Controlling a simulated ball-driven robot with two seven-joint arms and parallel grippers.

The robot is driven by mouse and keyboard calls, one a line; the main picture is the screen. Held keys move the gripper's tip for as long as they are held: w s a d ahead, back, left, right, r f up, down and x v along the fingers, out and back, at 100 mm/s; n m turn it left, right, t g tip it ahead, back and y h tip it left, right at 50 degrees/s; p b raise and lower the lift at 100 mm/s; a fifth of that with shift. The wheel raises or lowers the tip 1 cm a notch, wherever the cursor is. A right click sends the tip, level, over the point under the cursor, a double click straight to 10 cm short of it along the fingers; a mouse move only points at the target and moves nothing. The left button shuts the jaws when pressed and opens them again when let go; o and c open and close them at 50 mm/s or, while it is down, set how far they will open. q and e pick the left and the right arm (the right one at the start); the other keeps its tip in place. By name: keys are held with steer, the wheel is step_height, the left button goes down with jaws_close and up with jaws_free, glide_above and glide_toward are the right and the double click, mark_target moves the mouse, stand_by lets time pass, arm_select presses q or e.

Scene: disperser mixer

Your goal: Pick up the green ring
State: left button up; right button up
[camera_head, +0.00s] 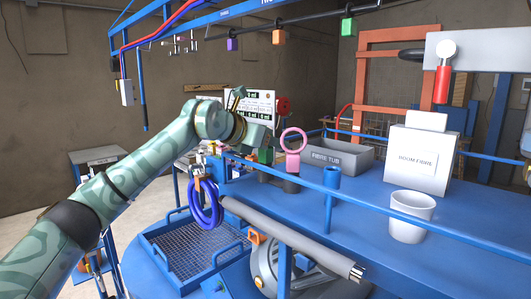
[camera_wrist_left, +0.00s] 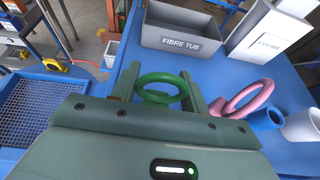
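The green ring (camera_wrist_left: 162,89) shows in the left wrist view between the two fingers of my left gripper (camera_wrist_left: 160,88). The fingers stand wide apart, one on each side of it; I cannot tell whether either touches it. In the head view my left gripper (camera_head: 262,143) is over the blue deck, and a green part (camera_head: 265,156) shows just below it; the ring itself is hidden there. My right gripper is not in view.
A pink ring (camera_head: 293,139) stands close to the right of my left gripper. Behind are a grey fibre tub (camera_head: 345,158) and a white box (camera_head: 418,160). A blue tube (camera_head: 331,178), a white cup (camera_head: 411,216) and a blue rail (camera_head: 380,208) are nearby.

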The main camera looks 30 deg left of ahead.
arm_select(q)
steer(key=shift+c, duration=1.1)
